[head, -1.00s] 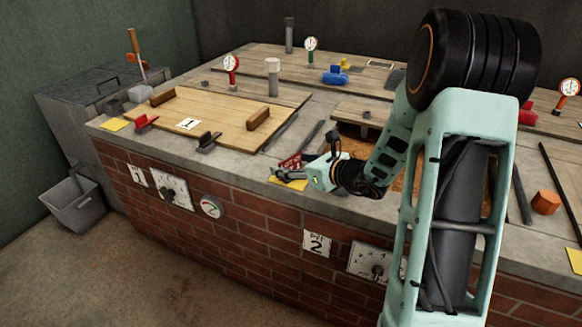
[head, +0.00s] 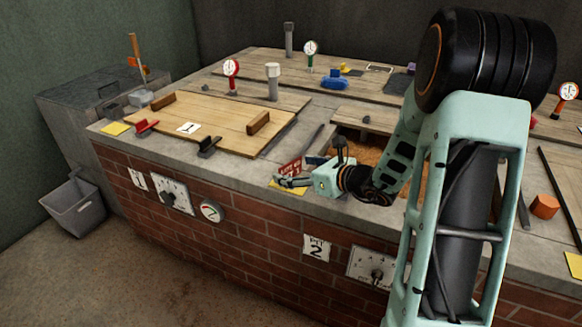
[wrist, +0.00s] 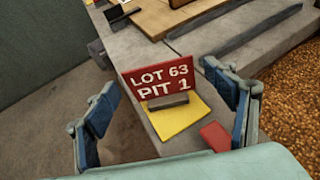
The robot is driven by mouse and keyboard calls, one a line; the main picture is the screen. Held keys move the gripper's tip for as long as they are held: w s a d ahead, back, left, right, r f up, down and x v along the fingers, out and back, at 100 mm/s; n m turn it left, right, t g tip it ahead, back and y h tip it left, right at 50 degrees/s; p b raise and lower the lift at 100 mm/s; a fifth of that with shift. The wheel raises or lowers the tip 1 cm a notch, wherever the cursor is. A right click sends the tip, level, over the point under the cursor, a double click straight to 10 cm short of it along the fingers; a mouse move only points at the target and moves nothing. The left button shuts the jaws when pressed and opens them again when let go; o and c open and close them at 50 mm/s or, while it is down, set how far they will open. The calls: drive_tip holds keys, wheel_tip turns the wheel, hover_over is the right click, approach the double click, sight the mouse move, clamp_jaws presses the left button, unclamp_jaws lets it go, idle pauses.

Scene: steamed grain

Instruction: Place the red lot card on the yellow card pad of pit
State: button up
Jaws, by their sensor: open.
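The red lot card (wrist: 158,84), reading "LOT 63 PIT 1", stands upright in a dark holder on the far part of a yellow card pad (wrist: 182,125). In the head view, the card (head: 291,168) stands at the front counter edge, above the pit 2 sign. That pad (head: 283,185) is partly covered by my gripper (head: 300,172). My gripper is open, with one blue-padded finger on each side of the card in the wrist view (wrist: 160,83). The fingers appear apart from the card. A flat red piece (wrist: 214,136) shows at the pad's near right corner.
A second yellow pad (head: 115,128) lies at the far left corner by pit 1's wooden lid (head: 225,117); a third (head: 574,264) lies at the right. The open grain pit (wrist: 282,95) is right of my gripper.

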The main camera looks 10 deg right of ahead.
drive_tip(key=p+v, duration=0.2)
drive_tip(key=v, duration=0.6)
drive_tip(key=shift+s+d+r, duration=0.2)
drive_tip(key=shift+s, duration=0.05)
drive_tip(key=shift+s+d+r, duration=0.15)
drive_tip(key=shift+s+d, duration=0.1)
drive_tip(key=shift+s, duration=0.3)
